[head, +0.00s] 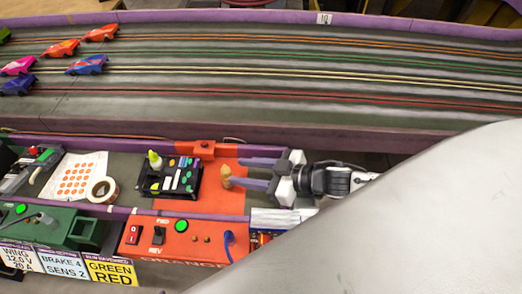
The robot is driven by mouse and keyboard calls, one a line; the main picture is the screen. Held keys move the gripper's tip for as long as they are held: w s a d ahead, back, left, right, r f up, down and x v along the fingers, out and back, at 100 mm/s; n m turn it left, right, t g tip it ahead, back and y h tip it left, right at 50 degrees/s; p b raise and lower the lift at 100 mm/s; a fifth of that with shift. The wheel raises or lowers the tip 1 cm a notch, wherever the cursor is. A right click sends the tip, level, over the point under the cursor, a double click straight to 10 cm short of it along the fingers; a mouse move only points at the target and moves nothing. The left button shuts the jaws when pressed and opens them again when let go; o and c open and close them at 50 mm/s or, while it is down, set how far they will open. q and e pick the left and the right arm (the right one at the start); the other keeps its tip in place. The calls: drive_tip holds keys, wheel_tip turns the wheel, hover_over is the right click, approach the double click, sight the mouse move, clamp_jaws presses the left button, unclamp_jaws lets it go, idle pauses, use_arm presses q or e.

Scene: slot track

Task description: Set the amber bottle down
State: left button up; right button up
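The bottle is at the tip of the lower finger and apart from the upper one. My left gripper is not in view.
A black tray (153,188) with small bottles and green items stands left of the mat. A tape roll (102,190) and a dotted sheet (73,176) lie farther left. An orange control box (176,240) is in front. The slot track with several cars runs behind.

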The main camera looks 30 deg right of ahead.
drive_tip(key=shift+v, duration=2.95)
